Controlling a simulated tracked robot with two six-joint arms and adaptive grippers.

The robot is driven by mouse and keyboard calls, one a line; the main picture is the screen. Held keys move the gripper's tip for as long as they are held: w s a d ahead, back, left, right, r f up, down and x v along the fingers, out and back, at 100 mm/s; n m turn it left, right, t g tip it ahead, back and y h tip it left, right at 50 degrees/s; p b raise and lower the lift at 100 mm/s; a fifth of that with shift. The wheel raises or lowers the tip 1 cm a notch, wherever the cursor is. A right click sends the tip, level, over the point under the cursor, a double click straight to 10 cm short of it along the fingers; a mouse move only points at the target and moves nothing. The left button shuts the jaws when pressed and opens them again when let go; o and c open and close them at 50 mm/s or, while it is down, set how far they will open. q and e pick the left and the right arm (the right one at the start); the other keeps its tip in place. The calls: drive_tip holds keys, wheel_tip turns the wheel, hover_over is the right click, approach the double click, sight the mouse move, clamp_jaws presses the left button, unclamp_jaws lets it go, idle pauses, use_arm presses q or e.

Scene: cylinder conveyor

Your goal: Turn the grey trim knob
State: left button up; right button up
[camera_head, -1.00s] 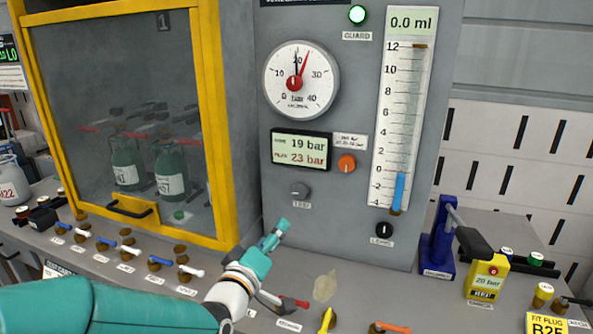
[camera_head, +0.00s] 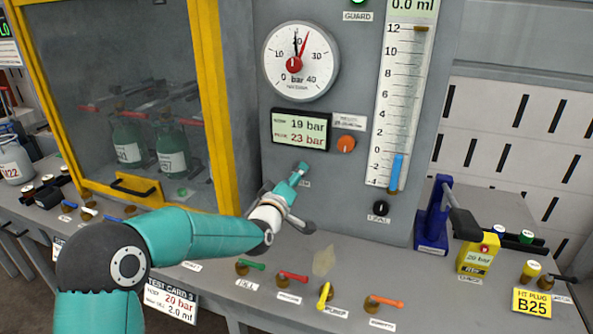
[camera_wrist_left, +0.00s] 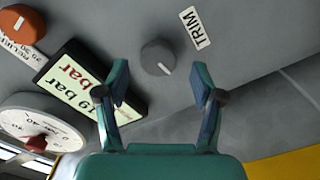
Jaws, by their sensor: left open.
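The grey trim knob (camera_wrist_left: 158,57) shows in the left wrist view, round with a pale pointer line, beside its TRIM label (camera_wrist_left: 195,28). In that view it lies just beyond my left gripper (camera_wrist_left: 160,80), roughly centred between the two spread fingers, which appear apart from it. The gripper is open and empty. In the head view my left gripper (camera_head: 298,173) reaches up to the grey panel below the pressure display and covers the knob. My right gripper is in neither view.
The pressure display (camera_head: 300,130) reads 19 and 23 bar, with an orange knob (camera_head: 346,144) to its right. A round gauge (camera_head: 300,62) sits above. Several coloured valve handles line the bench. A yellow-framed guard door (camera_head: 207,120) stands at left.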

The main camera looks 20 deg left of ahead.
use_arm(q)
drive_tip(key=shift+w, duration=1.15)
drive_tip(key=shift+c, duration=0.3)
